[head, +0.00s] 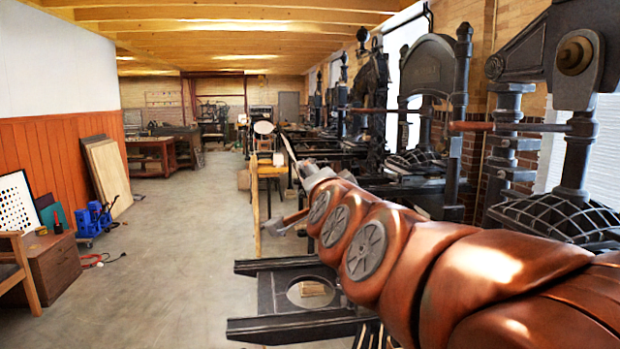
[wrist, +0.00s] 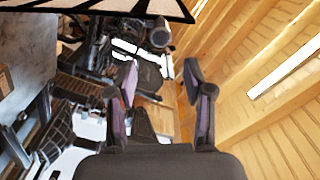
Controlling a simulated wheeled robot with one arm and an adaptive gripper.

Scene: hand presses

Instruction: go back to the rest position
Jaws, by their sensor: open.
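My gripper (wrist: 160,78) is open in the wrist view. Its two dark fingers stand apart and nothing is between them. In the head view my copper-coloured arm reaches from the lower right corner to the middle of the picture. The arm's far end is in front of the row of presses, and the fingers are too small and partly covered there to make out. The wrist view is tilted, with the wooden ceiling (wrist: 265,110) on its right and dark machinery behind the fingers.
Black hand presses (head: 428,70) line the right wall, close to my arm. A dark metal frame (head: 280,328) lies low beneath it. The concrete floor (head: 180,260) is open at centre left. A wooden chest (head: 50,262) and a blue device (head: 92,220) stand at the left wall.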

